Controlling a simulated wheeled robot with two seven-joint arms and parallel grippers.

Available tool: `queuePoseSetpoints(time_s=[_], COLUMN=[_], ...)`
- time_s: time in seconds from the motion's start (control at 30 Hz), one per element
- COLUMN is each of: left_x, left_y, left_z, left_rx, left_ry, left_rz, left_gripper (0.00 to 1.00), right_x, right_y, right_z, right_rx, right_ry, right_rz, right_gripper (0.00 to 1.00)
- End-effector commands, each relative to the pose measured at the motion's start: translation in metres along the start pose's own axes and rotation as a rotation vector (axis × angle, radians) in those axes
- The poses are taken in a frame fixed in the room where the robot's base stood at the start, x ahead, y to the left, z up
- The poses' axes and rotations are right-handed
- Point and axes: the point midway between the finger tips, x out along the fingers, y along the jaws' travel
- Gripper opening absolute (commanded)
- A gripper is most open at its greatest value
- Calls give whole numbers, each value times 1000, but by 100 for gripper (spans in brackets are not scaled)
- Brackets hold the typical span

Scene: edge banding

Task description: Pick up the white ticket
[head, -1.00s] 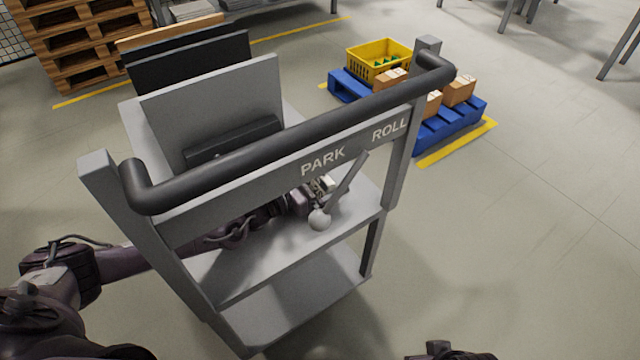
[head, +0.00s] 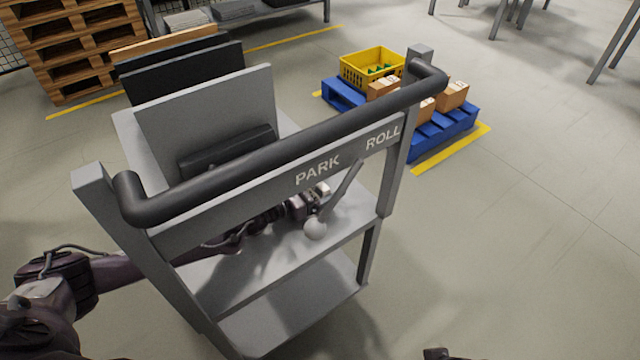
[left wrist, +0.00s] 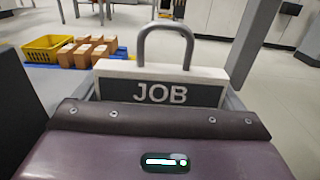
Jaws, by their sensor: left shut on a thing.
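The white ticket (left wrist: 226,76) has a dark face lettered JOB and a grey hoop on top. It stands upright just beyond my left gripper's body in the left wrist view. In the head view only a small pale bit of the ticket (head: 322,188) shows beside the lever. My left gripper (head: 309,204) reaches through the grey cart under its handle bar, above the middle shelf. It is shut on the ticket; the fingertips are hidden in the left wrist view. Only a dark bit of my right arm shows at the bottom edge of the head view.
The cart's black handle bar (head: 285,148) and PARK/ROLL rail (head: 250,199) cross above my left arm. A lever with a ball knob (head: 315,229) stands close to the gripper. Panels (head: 210,112) stand on the cart top. A blue pallet (head: 448,130) lies beyond; the right floor is clear.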

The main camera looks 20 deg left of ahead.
Motion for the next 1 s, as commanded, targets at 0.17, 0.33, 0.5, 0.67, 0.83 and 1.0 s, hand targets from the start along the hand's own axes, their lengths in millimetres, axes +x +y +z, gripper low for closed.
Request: queuePoseSetpoints(time_s=[0.17, 0.33, 0.5, 0.67, 0.83, 1.0], left_x=[0, 0, 0, 0, 0, 0], left_y=[1, 0, 0, 0, 0, 0], left_z=[33, 80, 129, 164, 185, 191], left_rx=[3, 4, 3, 3, 1, 1], left_ry=[-4, -4, -3, -2, -2, 0], left_rz=[0, -1, -1, 0, 0, 0], left_gripper=[69, 69, 69, 69, 69, 69], right_x=[-8, -14, -20, -23, -22, -22], right_y=[8, 18, 24, 27, 28, 29], right_z=[2, 10, 16, 20, 23, 23], right_rx=[13, 36, 54, 64, 69, 71], right_ry=[-37, -113, -165, -197, -214, -218], right_rz=[15, 33, 44, 49, 51, 51], right_gripper=[36, 36, 36, 36, 36, 36])
